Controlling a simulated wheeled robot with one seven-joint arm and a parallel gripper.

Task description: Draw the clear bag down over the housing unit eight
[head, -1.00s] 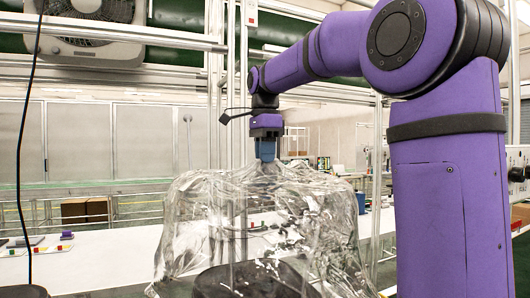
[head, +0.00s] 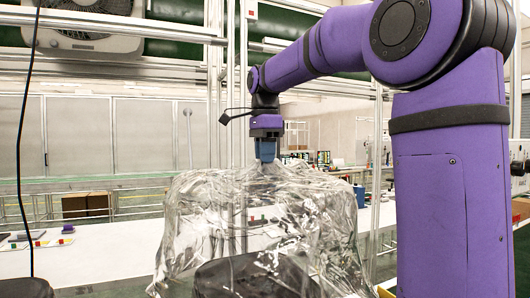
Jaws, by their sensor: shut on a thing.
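The clear bag (head: 190,215) hangs from my gripper (head: 265,158) in the middle of the head view, its film spread wide with creases and reflections. My gripper points down and is shut on the gathered top of the bag. A dark rounded thing (head: 250,280), seemingly the housing unit, shows through and below the film at the bottom centre. The bag's sides hang around its upper part. The bag's lower edge on the near side is hard to make out, and the bottom of the dark thing is cut off by the frame.
A white conveyor table (head: 105,252) runs behind the bag, with small coloured parts (head: 40,243) at its left. A black cable (head: 20,150) hangs at the left. Metal posts (head: 375,180) stand behind, and brown boxes (head: 85,205) sit further back.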

